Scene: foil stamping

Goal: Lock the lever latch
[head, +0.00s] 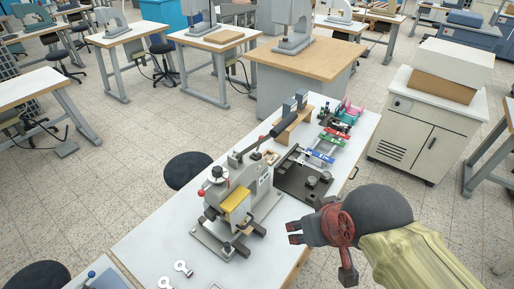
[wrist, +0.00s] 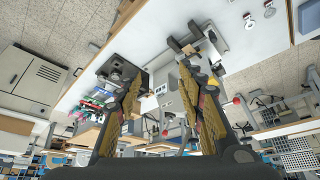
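A grey foil stamping machine (head: 262,190) stands on the white table, with a yellow block (head: 236,199) at its front. A small red ball knob (head: 201,192) sticks out at its left side. A lever with a thick black grip (head: 282,124) slants up to the back right. I cannot tell which part is the lever latch, or whether it is locked. My gripper (head: 293,232) is to the right of the machine, above the table's front right edge, apart from it. In the wrist view my gripper (wrist: 154,62) has its fingers spread, with nothing held between them.
A black plate (head: 297,186) with round knobs lies right of the machine. Colourful foil rolls and tools (head: 340,130) stand at the table's far end. Two metal rings or keys (head: 182,268) lie at the front. The tabletop (head: 150,240) left of the machine is clear.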

